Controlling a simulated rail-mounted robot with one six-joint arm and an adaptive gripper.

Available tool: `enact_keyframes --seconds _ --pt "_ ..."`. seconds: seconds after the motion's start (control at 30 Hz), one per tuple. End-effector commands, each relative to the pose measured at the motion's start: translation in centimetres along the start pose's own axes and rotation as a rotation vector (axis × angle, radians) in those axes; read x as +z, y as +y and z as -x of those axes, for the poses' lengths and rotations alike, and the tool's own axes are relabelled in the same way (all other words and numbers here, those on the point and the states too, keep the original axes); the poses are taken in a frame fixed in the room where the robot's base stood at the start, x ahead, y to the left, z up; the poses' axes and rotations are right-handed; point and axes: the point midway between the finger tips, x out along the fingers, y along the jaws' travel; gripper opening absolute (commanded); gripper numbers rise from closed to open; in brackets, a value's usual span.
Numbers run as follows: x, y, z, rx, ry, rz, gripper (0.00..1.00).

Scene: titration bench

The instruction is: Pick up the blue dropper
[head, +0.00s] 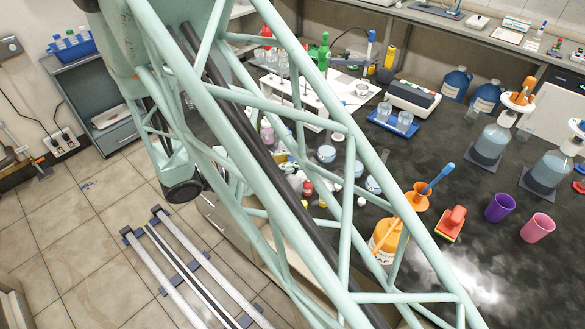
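A blue stick-like thing with a rounded upper end (438,178), which looks like the blue dropper, leans up and to the right. Its lower end meets an orange cup or funnel (417,203); I cannot tell whether it stands inside or behind it. Another upright blue-topped thing (371,37) is at the back of the bench, too small to identify for sure. My gripper is not recognizable in the head view. My pale green lattice structure crosses the picture and hides part of the bench.
An orange-labelled container (385,241) stands left of the cup. A red-orange brush-like thing (451,222), a purple cup (499,207) and a pink cup (537,227) stand to its right. Glass flasks (490,147) are behind. Some dark bench top (455,125) is clear.

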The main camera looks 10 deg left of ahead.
Motion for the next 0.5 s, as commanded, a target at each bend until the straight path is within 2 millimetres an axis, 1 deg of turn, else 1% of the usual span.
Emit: enact_keyframes --seconds 0.03,0.2,0.33,0.5 --pt "0.7 0.0 0.3 0.000 0.000 -0.002 0.14" --pt "2.2 0.0 0.9 0.001 -0.001 -0.001 0.14" --pt "2.9 0.0 1.2 0.000 -0.001 -0.001 0.14" --pt "3.3 0.0 1.4 0.000 -0.001 0.000 0.14"
